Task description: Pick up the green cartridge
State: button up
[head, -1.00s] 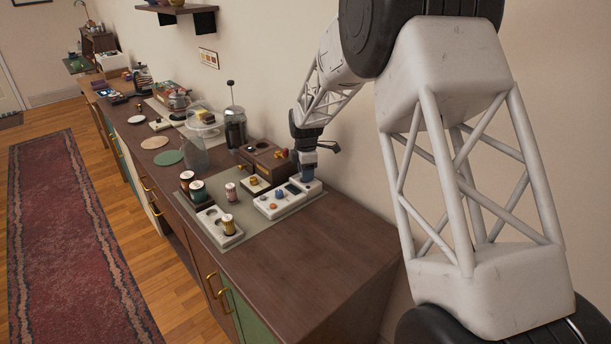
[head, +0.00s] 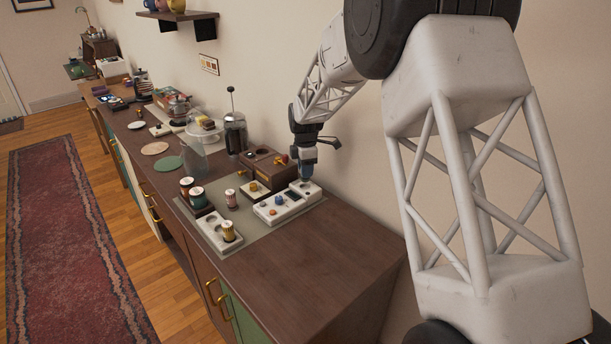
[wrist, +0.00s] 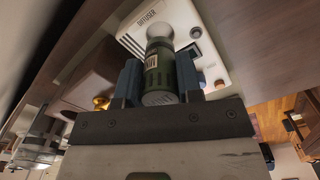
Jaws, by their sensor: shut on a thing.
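The green cartridge (wrist: 158,70) is a dark green cylinder with a paler label and a grey end. In the wrist view it stands between the two blue fingers of my gripper (wrist: 159,78), which is shut on it. Its far end is close to the white box marked "DIFFUSER" (wrist: 133,42); I cannot tell whether they touch. In the head view my gripper (head: 306,172) is over the right end of this white diffuser (head: 272,214). The cartridge is mostly hidden there by the fingers.
Several other canisters stand at the left. A brown wooden box (head: 262,172) and a French press (head: 235,133) are behind. The near right counter (head: 310,257) is clear.

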jog(key=s+d+r, duration=0.1)
jog(key=s+d, duration=0.3)
jog(key=s, duration=1.1)
jog(key=shift+s+r, duration=0.15)
jog(key=shift+s, duration=0.1)
jog(key=shift+d, duration=0.1)
jog(key=a, duration=3.2)
jog(key=shift+a+r, duration=0.25)
jog(key=shift+r, duration=0.2)
jog(key=shift+f, duration=0.15)
jog(key=shift+f, duration=2.95)
jog(key=shift+f, duration=1.05)
